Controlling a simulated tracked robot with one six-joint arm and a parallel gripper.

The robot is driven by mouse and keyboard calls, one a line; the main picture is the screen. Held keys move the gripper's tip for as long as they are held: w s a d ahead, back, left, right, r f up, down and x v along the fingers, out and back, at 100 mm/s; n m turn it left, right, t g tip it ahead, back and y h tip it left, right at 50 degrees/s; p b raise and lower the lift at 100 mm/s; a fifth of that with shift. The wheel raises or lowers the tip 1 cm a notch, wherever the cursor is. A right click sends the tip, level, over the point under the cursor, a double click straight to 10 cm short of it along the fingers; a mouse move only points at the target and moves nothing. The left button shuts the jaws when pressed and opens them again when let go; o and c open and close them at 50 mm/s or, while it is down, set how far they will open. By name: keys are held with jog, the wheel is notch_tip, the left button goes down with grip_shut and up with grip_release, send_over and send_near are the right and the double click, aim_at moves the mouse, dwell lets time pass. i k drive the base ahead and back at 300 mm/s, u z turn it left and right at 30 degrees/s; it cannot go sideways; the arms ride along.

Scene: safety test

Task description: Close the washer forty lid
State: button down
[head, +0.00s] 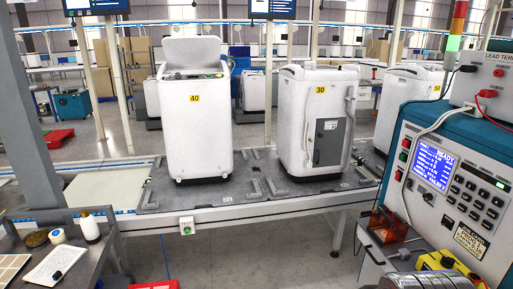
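The washer forty (205,135) is a white top-loading washer with a yellow label "40" on its front. It stands upright on a grey pallet left of centre in the head view. Its lid (188,51) is raised, standing up at the back of the washer's top. A dark control strip with a green spot shows along the top in front of the lid. The inside of the drum is hidden from this angle. My gripper is not in view, and nothing is seen touching the washer or the lid.
A washer labelled "30" (300,125) stands to the right on the same conveyor line (250,212). A blue test console (455,185) fills the right side. A workbench (22,262) with small items and a grey post (28,110) are at left. Free floor shows below the conveyor.

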aim_at(187, 50)
jog(key=i, duration=3.75)
jog(key=u, duration=1.55)
